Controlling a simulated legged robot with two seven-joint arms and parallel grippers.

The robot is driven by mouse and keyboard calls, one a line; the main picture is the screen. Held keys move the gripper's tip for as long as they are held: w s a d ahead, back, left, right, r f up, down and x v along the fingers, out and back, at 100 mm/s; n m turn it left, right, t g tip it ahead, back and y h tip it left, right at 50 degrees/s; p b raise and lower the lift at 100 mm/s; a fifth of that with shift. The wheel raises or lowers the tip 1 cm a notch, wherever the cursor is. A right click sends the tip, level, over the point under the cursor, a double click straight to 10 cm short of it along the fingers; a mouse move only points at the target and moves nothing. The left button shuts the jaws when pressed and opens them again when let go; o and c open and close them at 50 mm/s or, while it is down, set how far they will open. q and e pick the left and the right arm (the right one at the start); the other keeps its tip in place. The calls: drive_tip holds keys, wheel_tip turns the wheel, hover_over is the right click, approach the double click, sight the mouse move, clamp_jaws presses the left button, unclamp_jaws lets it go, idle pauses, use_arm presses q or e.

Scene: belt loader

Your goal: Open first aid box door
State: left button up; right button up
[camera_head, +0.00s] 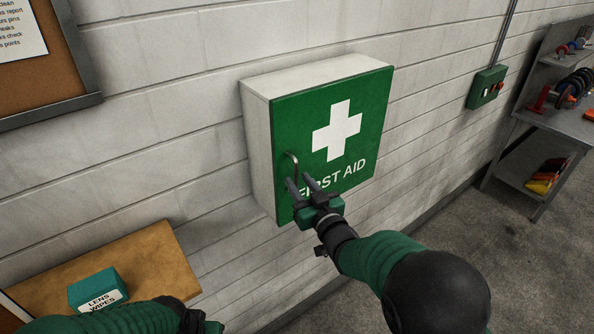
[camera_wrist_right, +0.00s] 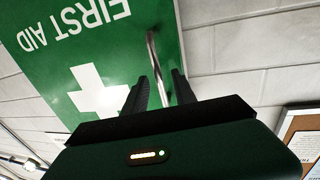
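The first aid box is a white cabinet (camera_head: 258,150) on the wall with a green door (camera_head: 365,105) marked with a white cross; the door looks closed. A metal bar handle (camera_head: 293,160) is near the door's left edge. My right gripper (camera_head: 299,178) is open at the handle's lower part. In the right wrist view the handle (camera_wrist_right: 153,50) runs down between the two separated fingers (camera_wrist_right: 158,78); I cannot tell whether either touches it. My left gripper (camera_head: 208,324) is mostly cut off at the bottom edge, its fingers hidden.
A wooden surface (camera_head: 140,265) with a teal lens wipes box (camera_head: 97,289) is at lower left. A corkboard (camera_head: 60,75) hangs at upper left. A green switch box (camera_head: 487,87) is on the wall at right, near a metal shelf unit (camera_head: 520,172). The floor below the cabinet looks clear.

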sight(297, 181)
drive_tip(key=shift+w+a, duration=0.25)
drive_tip(key=shift+w, duration=0.25)
drive_tip(key=shift+w+a+f, duration=0.15)
drive_tip(key=shift+w+f, duration=0.05)
drive_tip(key=shift+w, duration=0.3)
drive_tip(key=shift+w+a+f, duration=0.15)
drive_tip(key=shift+w+f, duration=0.05)
drive_tip(key=shift+w, duration=0.25)
drive_tip(key=shift+s+r, duration=0.15)
drive_tip(key=shift+s, duration=0.1)
drive_tip(key=c, duration=0.5)
clamp_jaws()
